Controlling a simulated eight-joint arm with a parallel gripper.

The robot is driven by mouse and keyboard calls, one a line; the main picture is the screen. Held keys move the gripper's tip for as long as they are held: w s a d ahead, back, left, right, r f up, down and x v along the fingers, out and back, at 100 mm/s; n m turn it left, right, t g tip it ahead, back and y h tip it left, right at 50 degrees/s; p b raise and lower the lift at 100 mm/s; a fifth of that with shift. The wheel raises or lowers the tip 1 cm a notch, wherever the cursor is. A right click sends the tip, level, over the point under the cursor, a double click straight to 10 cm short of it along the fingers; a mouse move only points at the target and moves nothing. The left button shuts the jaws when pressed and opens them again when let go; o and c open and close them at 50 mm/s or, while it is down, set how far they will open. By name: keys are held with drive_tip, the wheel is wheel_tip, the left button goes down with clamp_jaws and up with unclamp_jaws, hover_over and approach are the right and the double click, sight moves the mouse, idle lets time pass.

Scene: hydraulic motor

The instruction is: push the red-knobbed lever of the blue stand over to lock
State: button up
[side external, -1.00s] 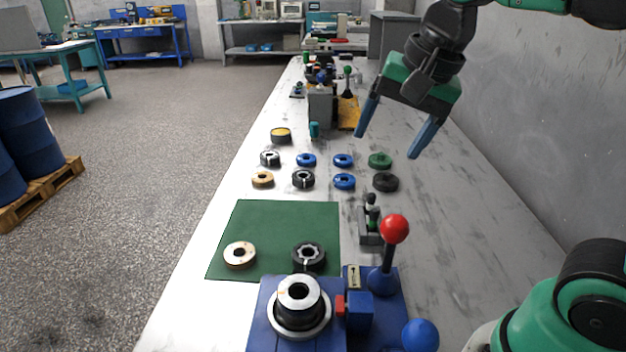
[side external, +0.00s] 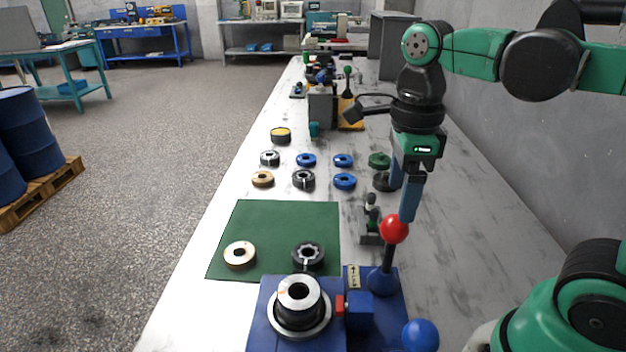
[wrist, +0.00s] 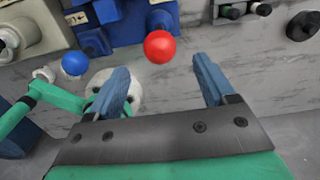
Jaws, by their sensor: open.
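The blue stand (side external: 265,335) is at the front of the bench in the side view and at the top left of the wrist view (wrist: 130,28). Its lever stands nearly upright and ends in a red knob (side external: 394,229), which also shows in the wrist view (wrist: 159,46). My gripper (side external: 400,202) is open, fingers pointing down, just behind and above the red knob. In the wrist view the knob lies beyond the two blue fingertips (wrist: 162,68), between their lines and nearer the left one. In the side view one fingertip overlaps the knob's top; I cannot tell whether they touch.
A blue ball knob (side external: 420,335) is right of the stand. A small grey fixture (side external: 371,225) stands close behind the lever. A green mat (side external: 275,222) with two rings lies left. Several rings lie farther back. The bench's right side is mostly clear.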

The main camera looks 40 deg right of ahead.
sight(395, 228)
drive_tip(key=shift+f, duration=3.4)
drive_tip(key=c, duration=0.8)
